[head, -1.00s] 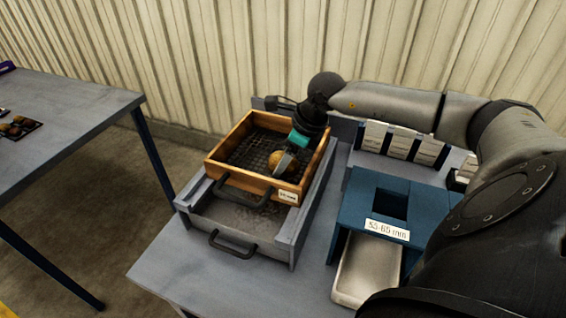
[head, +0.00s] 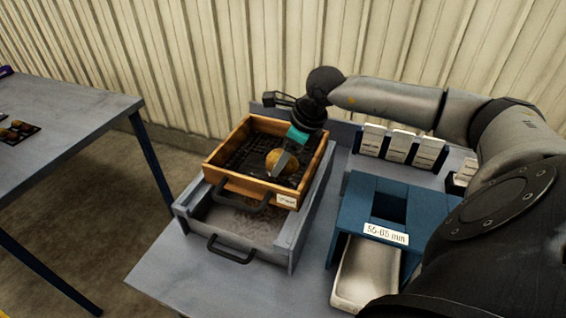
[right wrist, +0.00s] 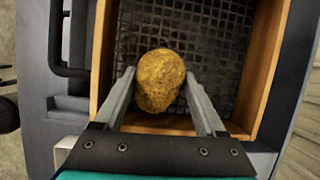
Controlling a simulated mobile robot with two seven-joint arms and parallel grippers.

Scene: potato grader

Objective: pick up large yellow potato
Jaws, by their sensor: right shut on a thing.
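The large yellow potato (head: 282,161) is at the wooden sieve box (head: 236,187), over its dark mesh floor. It is rounded, brownish yellow and speckled, and also shows in the right wrist view (right wrist: 159,80). My right gripper (head: 280,164) reaches down into the box from above and is shut on the potato. In the right wrist view its two grey fingers (right wrist: 160,76) stand on either side of the potato. I cannot tell whether the potato touches the mesh. My left gripper is not in view.
The box sits on a grey grader frame with a drawer (head: 234,238) below. To its right stand a blue gauge block marked 55-65 mm (head: 352,213), a pale tray (head: 365,270) and white cards (head: 400,146). A separate table (head: 60,120) is at left.

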